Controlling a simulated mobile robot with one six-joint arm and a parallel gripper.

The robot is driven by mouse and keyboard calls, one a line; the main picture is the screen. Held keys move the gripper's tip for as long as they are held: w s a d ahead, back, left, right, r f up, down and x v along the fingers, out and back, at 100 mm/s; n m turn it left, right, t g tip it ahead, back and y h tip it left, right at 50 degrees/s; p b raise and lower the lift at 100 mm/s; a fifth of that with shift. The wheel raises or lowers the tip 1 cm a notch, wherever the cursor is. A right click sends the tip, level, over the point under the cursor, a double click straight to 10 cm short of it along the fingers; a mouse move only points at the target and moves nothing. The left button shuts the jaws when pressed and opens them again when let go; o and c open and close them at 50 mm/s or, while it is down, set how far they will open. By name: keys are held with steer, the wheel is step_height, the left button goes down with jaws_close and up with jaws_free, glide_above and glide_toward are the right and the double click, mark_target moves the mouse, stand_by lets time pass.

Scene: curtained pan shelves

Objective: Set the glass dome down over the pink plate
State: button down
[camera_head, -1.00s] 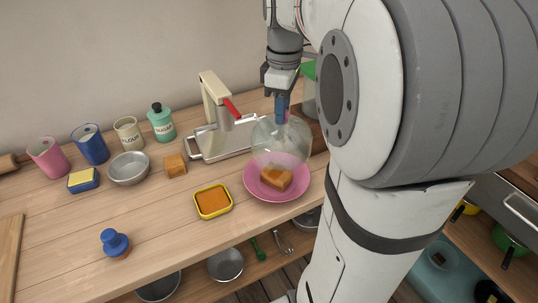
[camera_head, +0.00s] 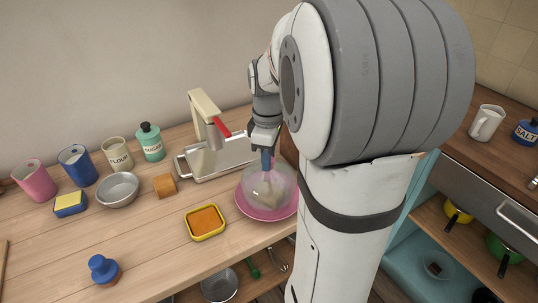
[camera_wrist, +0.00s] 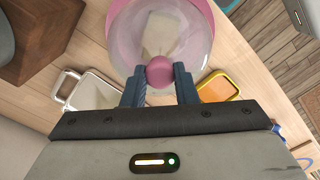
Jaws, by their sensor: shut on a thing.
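The clear glass dome (camera_head: 272,181) is upright over the pink plate (camera_head: 262,214), with its lower edge inside the plate's rim. I cannot tell whether the dome's edge touches the plate. A piece of bread or cake shows blurred through the glass. My gripper (camera_head: 267,162) points down from above and is shut on the dome's knob. In the wrist view, the gripper (camera_wrist: 159,84) has a finger on each side of the round pink knob (camera_wrist: 159,70). The dome (camera_wrist: 198,32) and part of the plate (camera_wrist: 121,20) show beyond it.
A yellow-rimmed tray (camera_head: 205,222) lies left of the plate. A metal bowl (camera_head: 118,189), a sponge (camera_head: 70,203) and canisters (camera_head: 151,142) stand further left. The counter's front edge is close to the plate.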

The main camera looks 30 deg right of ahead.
steer(key=shift+f+b, duration=0.45)
steer(key=shift+f, duration=0.15)
steer(key=c, duration=1.1)
jaws_free()
steer(key=shift+c, duration=0.2)
steer(key=shift+r, duration=0.1)
step_height(320, 180, up, 13)
steer(key=p, duration=0.1)
steer(key=s+a+f+m+t, duration=0.3)
steer(key=s+a+f+m, duration=0.6)
steer(key=s+a, duration=0.3)
steer(key=shift+s+f, duration=0.3)
steer(key=shift+f, duration=0.6)
